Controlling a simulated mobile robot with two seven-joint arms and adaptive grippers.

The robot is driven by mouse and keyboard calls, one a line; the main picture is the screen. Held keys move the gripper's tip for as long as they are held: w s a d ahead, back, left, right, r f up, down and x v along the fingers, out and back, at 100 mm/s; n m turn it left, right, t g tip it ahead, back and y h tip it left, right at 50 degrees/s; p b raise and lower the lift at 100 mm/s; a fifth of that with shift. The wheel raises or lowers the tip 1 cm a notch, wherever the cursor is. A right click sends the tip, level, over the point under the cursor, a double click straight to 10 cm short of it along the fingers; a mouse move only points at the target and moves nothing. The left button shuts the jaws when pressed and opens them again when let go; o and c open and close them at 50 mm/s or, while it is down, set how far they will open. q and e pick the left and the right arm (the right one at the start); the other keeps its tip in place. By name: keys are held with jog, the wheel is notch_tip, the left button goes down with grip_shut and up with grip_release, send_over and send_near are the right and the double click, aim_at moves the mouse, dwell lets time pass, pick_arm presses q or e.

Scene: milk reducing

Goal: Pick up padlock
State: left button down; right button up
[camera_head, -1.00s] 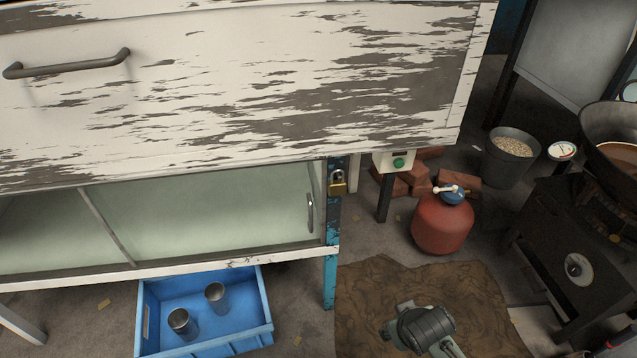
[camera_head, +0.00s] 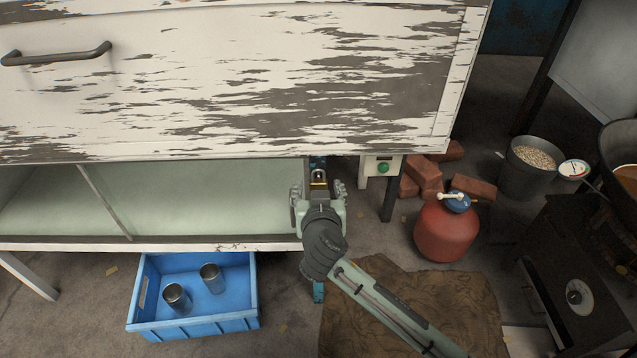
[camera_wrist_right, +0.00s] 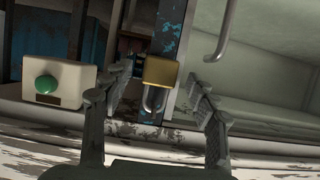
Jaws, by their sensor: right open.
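The brass padlock (camera_head: 318,182) hangs at the blue cabinet post, partly hidden behind my right gripper in the head view. In the right wrist view the padlock (camera_wrist_right: 160,72) shows a gold body and a grey shackle against the chipped blue post (camera_wrist_right: 172,35). My right gripper (camera_head: 318,188) is open, with its fingers on either side of the padlock. In the right wrist view the fingers of the right gripper (camera_wrist_right: 163,88) stand apart with gaps to the padlock on both sides. My left gripper is not in view.
A white box with a green button (camera_head: 382,167) is close to the right of the gripper. The cabinet's worn white front (camera_head: 230,80) overhangs above. A blue crate (camera_head: 215,325) with two metal cups and a red gas cylinder (camera_head: 445,235) stand on the floor.

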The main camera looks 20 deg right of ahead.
jog(key=shift+w+d+f, duration=0.1)
jog(key=shift+w, duration=0.2)
jog(key=shift+c, duration=0.4)
jog(key=c, duration=1.2)
jog(key=shift+c, duration=0.2)
